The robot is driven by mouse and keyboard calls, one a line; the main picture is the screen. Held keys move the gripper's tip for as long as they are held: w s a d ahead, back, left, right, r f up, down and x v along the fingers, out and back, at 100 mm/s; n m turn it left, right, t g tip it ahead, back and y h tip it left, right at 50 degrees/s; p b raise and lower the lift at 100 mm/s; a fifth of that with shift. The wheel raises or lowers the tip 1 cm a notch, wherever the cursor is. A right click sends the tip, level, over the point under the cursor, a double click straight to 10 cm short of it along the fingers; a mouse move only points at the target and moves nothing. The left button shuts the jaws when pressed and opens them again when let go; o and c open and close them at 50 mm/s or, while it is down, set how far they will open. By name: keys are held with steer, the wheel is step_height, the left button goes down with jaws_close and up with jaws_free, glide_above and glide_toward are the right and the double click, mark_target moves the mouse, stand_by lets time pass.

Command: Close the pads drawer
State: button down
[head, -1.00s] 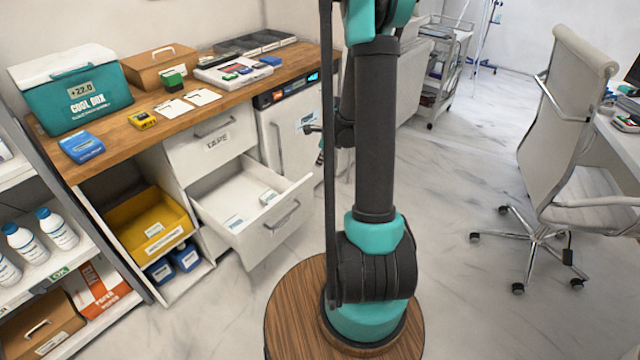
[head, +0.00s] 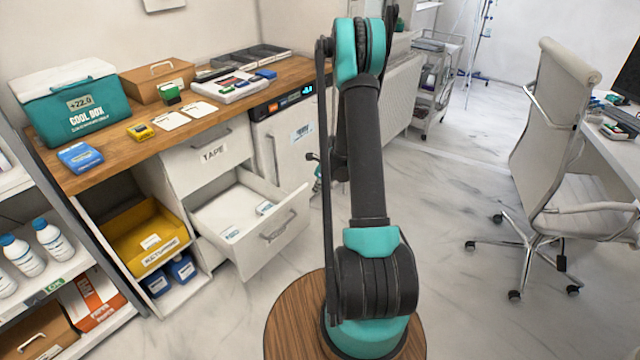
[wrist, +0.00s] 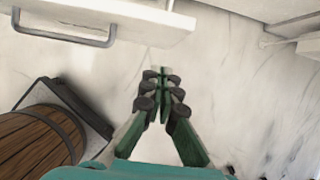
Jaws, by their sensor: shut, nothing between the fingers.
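The open drawer (head: 262,245) is white and sits below the shut drawer marked TAPE (head: 208,155). It stands pulled far out of the cabinet, with small white and blue packs inside. No readable name shows on its front, so I cannot confirm the pads label. Its grey bar handle (head: 280,228) also shows at the upper left of the wrist view (wrist: 64,38). My gripper (wrist: 161,74) is shut and empty in the wrist view. It is apart from the drawer front (wrist: 125,18), which lies beyond and to the left.
A yellow bin (head: 143,236) stands in the open bay left of the drawer. A white fridge (head: 285,150) is to its right. The wooden counter (head: 150,148) above holds a cool box (head: 75,110). Open floor (head: 450,180) lies to the right, before an office chair (head: 555,150).

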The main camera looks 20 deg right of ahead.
mark_target(308, 187)
steer(key=shift+w+a+f, duration=0.35)
steer(key=shift+w+a, duration=0.15)
steer(key=shift+w, duration=0.15)
steer(key=shift+w+a+f, duration=0.3)
steer(key=shift+w+a, duration=0.15)
steer(key=shift+w, duration=0.2)
steer(key=shift+w+a+f, duration=0.35)
steer(key=shift+w+a, duration=0.15)
steer(key=shift+w, duration=0.15)
